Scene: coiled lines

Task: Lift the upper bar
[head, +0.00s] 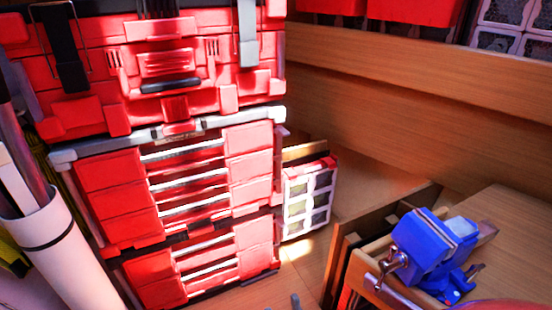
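A stack of red tool boxes fills the left half of the head view. A long grey bar (100,146) runs across the front between the upper red box (90,118) and the red drawer unit (110,187) below it. It lies flat along the seam, tilted slightly in the picture, with a red and dark latch at its middle. Several thin silvery bars (190,178) show on the drawer fronts below. Neither gripper can be made out. A small grey tip (295,300) at the bottom edge is too little to identify.
A white-framed red organizer (306,197) stands right of the drawers. A blue vise (424,240) sits on a wooden bench (515,215) at lower right. White rolled tubes (55,255) stand at lower left. Wooden floor (300,262) shows between stack and bench.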

